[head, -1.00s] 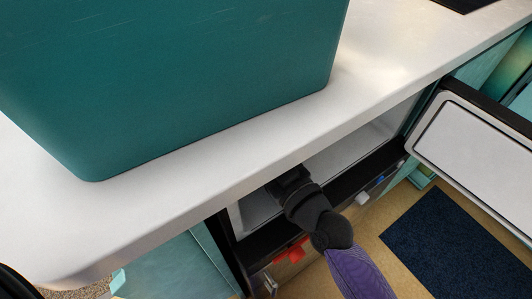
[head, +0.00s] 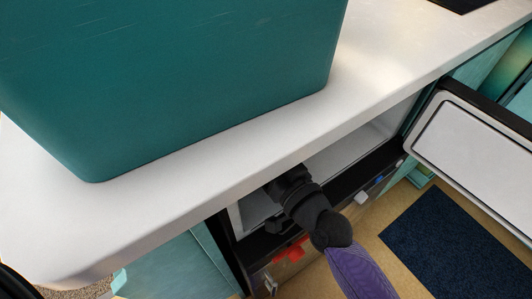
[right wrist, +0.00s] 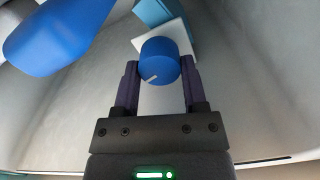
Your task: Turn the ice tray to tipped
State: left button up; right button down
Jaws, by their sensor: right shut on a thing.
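In the right wrist view my right gripper (right wrist: 157,85) is shut on a round blue knob (right wrist: 159,52). The knob has a short white mark at its lower left edge. Behind it is a white square plate (right wrist: 178,35) with a light-blue block (right wrist: 152,12) beside it. I cannot tell which of these parts belongs to the ice tray. In the head view my right gripper (head: 285,183) reaches into the open compartment under the counter, and its fingertips are hidden. My left gripper is not in view.
A large blue rounded object (right wrist: 62,32) is close to the knob's left inside the compartment. The white counter (head: 220,180) overhangs the opening and carries a big teal bin (head: 190,80). An open door (head: 480,140) stands at right, above a dark blue mat (head: 450,235).

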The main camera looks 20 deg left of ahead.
jog(key=shift+f+m, duration=0.1)
jog(key=shift+m, duration=5.7)
jog(key=shift+f+m, duration=0.1)
jog(key=shift+m, duration=1.8)
jog(key=shift+c, duration=0.7)
grip_release()
jog(key=shift+d, duration=0.1)
